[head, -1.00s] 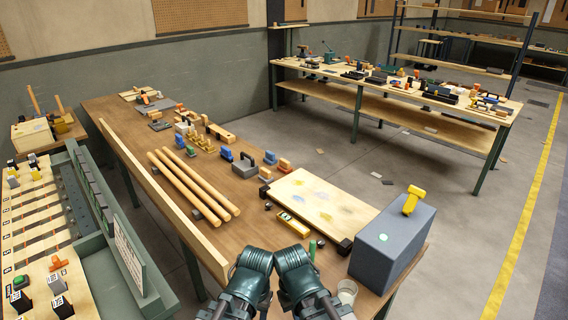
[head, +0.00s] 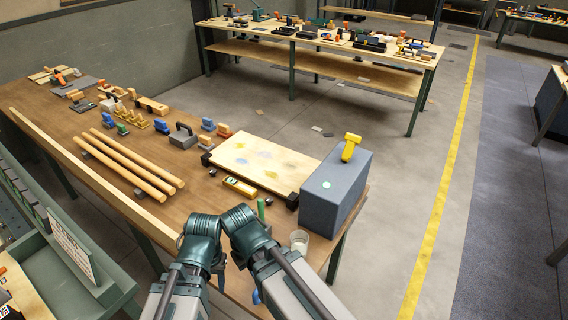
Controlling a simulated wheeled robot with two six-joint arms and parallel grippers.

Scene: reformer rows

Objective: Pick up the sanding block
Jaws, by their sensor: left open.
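I cannot tell for sure which item is the sanding block. Among the small tools on the brown workbench (head: 72,137) are a grey block with a dark handle (head: 183,137), a blue block (head: 161,126) and an orange-and-wood block (head: 224,131). They sit behind the yellow level, left of the pale board. My left gripper (head: 220,281) shows only in small part, low below my bent arm, apart from these items and open. My right arm is folded beside it, and its gripper is hidden.
Three wooden rods (head: 130,165) lie left of the tools. A pale board (head: 262,163), a yellow level (head: 240,187), a green cylinder (head: 261,208), a clear cup (head: 299,240) and a large grey-blue box (head: 338,190) with a yellow item on top crowd the bench's right end. Floor right is clear.

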